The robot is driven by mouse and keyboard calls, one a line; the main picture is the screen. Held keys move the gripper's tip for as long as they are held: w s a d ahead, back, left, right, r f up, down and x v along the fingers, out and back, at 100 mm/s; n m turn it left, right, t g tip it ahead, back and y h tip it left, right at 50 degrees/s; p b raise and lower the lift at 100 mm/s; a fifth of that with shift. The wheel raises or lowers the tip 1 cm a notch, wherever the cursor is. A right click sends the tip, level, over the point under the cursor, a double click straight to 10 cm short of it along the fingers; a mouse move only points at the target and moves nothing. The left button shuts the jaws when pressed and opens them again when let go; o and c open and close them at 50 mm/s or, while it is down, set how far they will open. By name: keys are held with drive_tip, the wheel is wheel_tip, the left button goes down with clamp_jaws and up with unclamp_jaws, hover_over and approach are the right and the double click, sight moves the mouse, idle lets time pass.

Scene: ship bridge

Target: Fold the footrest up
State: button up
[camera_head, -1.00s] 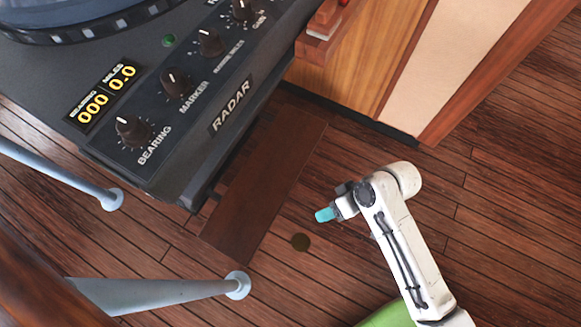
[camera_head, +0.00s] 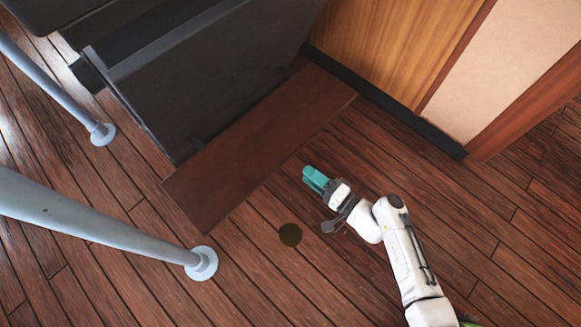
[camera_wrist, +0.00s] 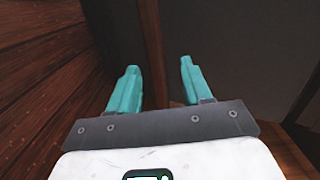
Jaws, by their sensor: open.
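The footrest is a flat dark-brown wooden board (camera_head: 258,148) that juts out, folded down, along the foot of the dark console (camera_head: 215,75). My gripper (camera_head: 312,175) has teal fingers and is right of the board's outer long edge, apart from it in the head view. In the wrist view my gripper (camera_wrist: 158,70) is open, with a clear gap between the fingers. A narrow brown strip runs upright behind that gap; it looks like the board's edge, but I cannot tell for sure. Nothing is held.
A grey-blue rail post (camera_head: 100,225) ends in a round foot left of the board, with another post (camera_head: 60,90) farther left. A wood-panelled wall (camera_head: 385,50) stands at the upper right.

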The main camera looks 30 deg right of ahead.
sight(291, 157)
drive_tip(key=shift+m+t+h, duration=0.3)
drive_tip(key=shift+m+h, duration=0.3)
drive_tip(key=shift+m, duration=0.1)
drive_tip(key=b+x, duration=0.1)
drive_tip(key=x, duration=0.2)
drive_tip(key=d+f+x, duration=0.1)
drive_tip(key=x, duration=0.3)
drive_tip(key=b+x, duration=0.1)
drive_tip(key=x, duration=0.2)
drive_tip(key=shift+w+f+b, duration=0.35)
drive_tip(key=shift+w, duration=0.15)
drive_tip(key=shift+c, duration=0.2)
clamp_jaws()
